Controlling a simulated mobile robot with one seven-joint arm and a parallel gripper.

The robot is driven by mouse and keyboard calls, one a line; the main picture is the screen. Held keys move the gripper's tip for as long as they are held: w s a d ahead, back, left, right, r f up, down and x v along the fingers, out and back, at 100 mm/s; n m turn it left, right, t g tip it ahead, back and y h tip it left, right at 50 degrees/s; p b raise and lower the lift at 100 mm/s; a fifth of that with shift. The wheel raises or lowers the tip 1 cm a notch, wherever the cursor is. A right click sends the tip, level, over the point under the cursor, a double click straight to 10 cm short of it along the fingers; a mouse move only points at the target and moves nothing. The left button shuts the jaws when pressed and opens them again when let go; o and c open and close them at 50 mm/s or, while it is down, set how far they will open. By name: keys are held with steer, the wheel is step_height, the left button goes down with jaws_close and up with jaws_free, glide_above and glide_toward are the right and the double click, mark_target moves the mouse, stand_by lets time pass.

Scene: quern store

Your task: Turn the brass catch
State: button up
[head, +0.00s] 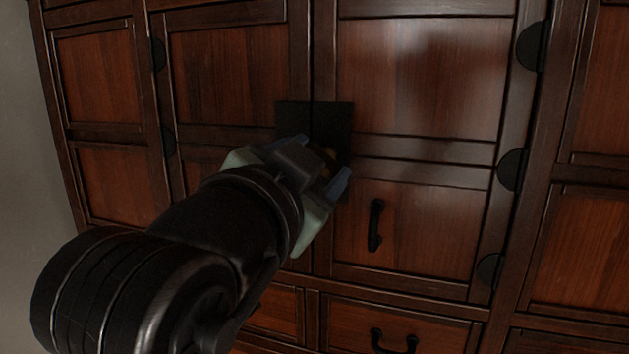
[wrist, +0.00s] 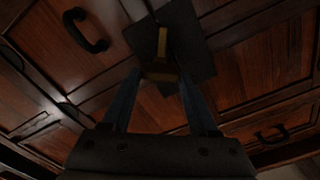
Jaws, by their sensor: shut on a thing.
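The brass catch (wrist: 162,50) stands on a dark square plate (wrist: 195,45) across the meeting edges of two wooden cabinet doors. My gripper (head: 335,178) reaches up to the plate. In the wrist view my gripper (wrist: 158,76) has its two blue fingers on either side of the catch's near end, shut on it. The catch's exact contact with the fingertips is dim.
A black door handle (head: 375,225) sits right of my gripper, and a drawer pull (head: 394,342) is lower down. Dark round hinges (head: 513,169) line the right door's edge. A bare grey wall (head: 22,160) is at the far left.

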steer(key=m+b, duration=0.3)
steer(key=m, duration=0.2)
steer(key=m+b, duration=0.4)
steer(key=m, duration=0.2)
steer(key=shift+d+f, duration=0.15)
steer(key=shift+f, duration=0.05)
stand_by(0.4)
steer(key=o, duration=1.4)
steer(key=shift+s, duration=0.1)
